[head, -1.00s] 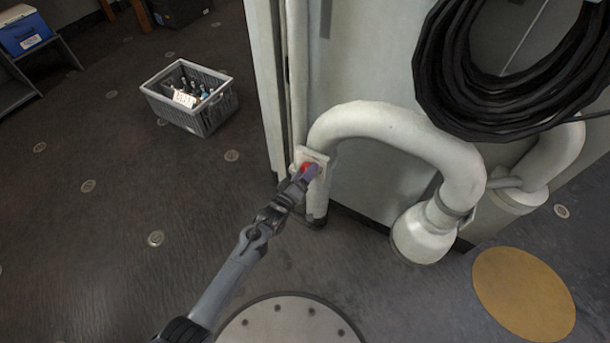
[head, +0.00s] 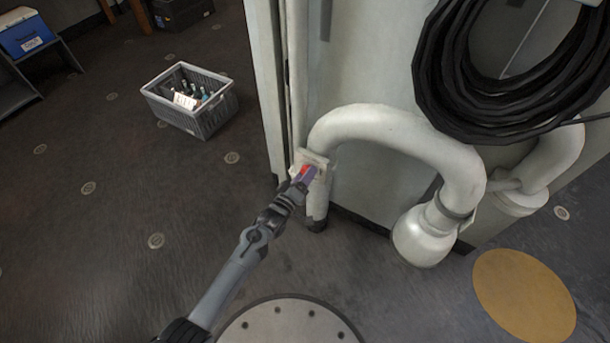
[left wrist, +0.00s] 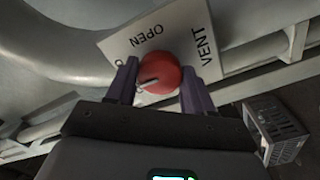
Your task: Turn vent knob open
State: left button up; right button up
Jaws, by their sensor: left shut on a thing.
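The red round vent knob (left wrist: 159,73) sits on a white plate (left wrist: 120,45) lettered "OPEN" and "VENT" in the left wrist view. A pale pointer mark shows on the knob's lower left side. My left gripper (left wrist: 157,85) has its two purple fingers on either side of the knob and is shut on it. In the head view the left gripper (head: 304,175) reaches the plate beside the white pipe, and only a bit of red shows past the fingers. My right gripper is not in view.
A thick white curved pipe (head: 400,130) runs right of the plate, against a pale cabinet wall. A black cable coil (head: 450,80) hangs above it. A grey crate with bottles (head: 205,120) stands on the floor at left. Open floor lies left of my arm.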

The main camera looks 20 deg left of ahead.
pick_arm(q)
jog(key=shift+m+p, duration=2.05)
jog(key=shift+m, duration=6.55)
jog(key=o, duration=1)
jog(key=shift+o, duration=0.2)
jog(key=shift+s, duration=0.1)
